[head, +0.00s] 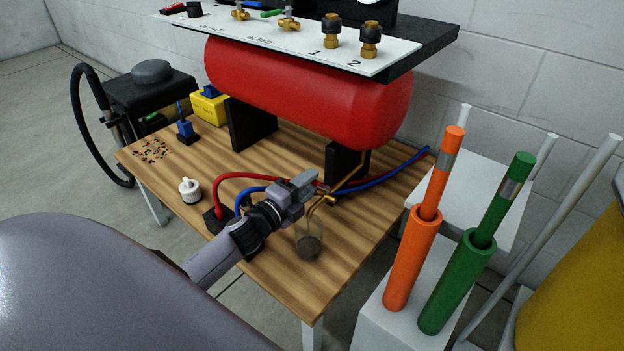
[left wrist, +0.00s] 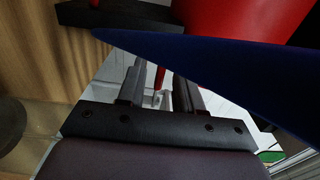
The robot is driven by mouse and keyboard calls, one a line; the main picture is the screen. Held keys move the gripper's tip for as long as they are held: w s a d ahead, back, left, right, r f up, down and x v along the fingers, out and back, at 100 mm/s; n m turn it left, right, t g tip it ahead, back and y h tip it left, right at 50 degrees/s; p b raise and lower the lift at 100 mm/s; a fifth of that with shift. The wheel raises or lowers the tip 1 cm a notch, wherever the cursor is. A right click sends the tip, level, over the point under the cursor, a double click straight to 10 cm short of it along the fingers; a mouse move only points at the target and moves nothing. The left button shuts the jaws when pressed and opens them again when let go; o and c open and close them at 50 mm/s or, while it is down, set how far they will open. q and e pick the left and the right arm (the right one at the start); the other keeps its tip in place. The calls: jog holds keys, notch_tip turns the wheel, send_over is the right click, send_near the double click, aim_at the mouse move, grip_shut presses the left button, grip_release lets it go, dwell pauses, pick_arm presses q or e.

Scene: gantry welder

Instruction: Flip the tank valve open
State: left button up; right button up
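The red tank (head: 310,90) lies on its side on black supports above the wooden table. A thin brass pipe with a small brass fitting (head: 331,199) runs beneath its right end, down towards a clear jar (head: 309,245). My left gripper (head: 306,184) is beside this fitting, low over the table, and partly hides it. In the left wrist view its two fingers (left wrist: 160,85) stand apart. A thin red piece (left wrist: 159,77) shows between them; I cannot tell if it is the valve's lever or how far off it is. My right gripper is not in view.
Red (head: 232,176) and blue (head: 250,190) hoses cross the table by my left gripper. The blue hose (left wrist: 220,75) looms close in the left wrist view. A shelf with brass fittings (head: 331,30) overhangs the tank. Orange (head: 410,258) and green (head: 457,285) tubes stand right.

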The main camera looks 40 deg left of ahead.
pick_arm(q)
jog(key=s, duration=0.3)
jog(key=s+p, duration=0.1)
jog(key=s, duration=0.1)
jog(key=shift+s+a, duration=0.2)
jog(key=shift+a, duration=0.05)
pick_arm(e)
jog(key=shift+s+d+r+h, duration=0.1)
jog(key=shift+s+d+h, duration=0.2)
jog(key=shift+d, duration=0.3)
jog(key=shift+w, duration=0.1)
